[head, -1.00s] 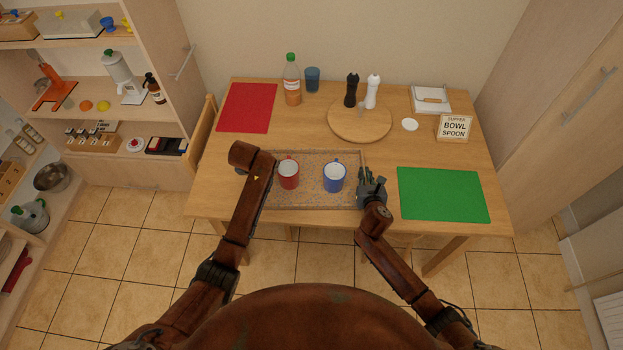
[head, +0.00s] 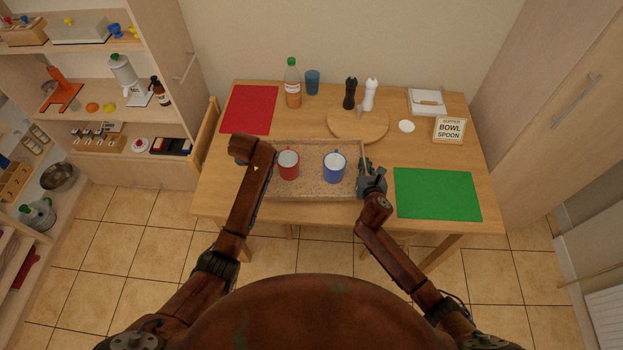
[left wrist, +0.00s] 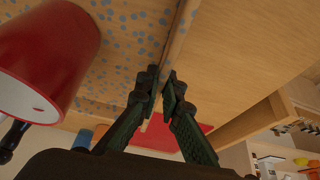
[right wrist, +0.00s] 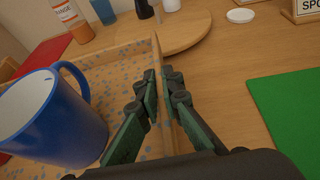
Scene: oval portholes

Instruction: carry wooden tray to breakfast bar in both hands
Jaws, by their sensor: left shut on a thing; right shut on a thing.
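The wooden tray (head: 312,188) has a blue-speckled floor and is over the front of the wooden table (head: 405,150). It appears raised a little above the tabletop. A red mug (head: 288,165) and a blue mug (head: 334,168) stand upright in it. My right gripper (head: 364,175) is shut on the tray's right wall; the right wrist view shows the fingers (right wrist: 160,85) astride it. My left gripper (left wrist: 165,85) is shut on the left wall in the left wrist view; my arm mostly hides it in the head view. I cannot identify a breakfast bar.
On the table are a red mat (head: 249,109), a green mat (head: 437,193), a bottle (head: 292,85), a blue cup (head: 312,82), two mills, a round board (head: 358,125) and a sign (head: 449,129). A chair (head: 205,140) and shelves stand left. Tiled floor shows in front.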

